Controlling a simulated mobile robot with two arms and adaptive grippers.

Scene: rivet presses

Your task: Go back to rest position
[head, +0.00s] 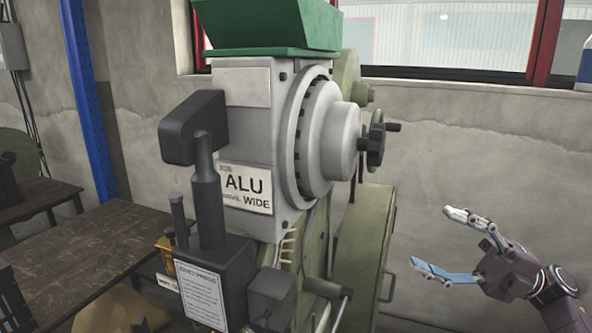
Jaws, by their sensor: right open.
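My right gripper (447,243) is at the lower right of the head view, coming in from the right edge. Its two fingers are spread apart with nothing between them. It is in front of the concrete wall, to the right of the rivet press (255,110), and appears apart from it. The press is grey and green with a label reading "ALU WIDE" (246,190). My left gripper is not in view.
The press carries a green hopper (272,25) on top, a dark lever head (193,128) in front and a black hand knob (376,140) at right. A dark wooden table (85,250) stands at left near a blue post (88,100). Bare wall (490,150) lies behind my right gripper.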

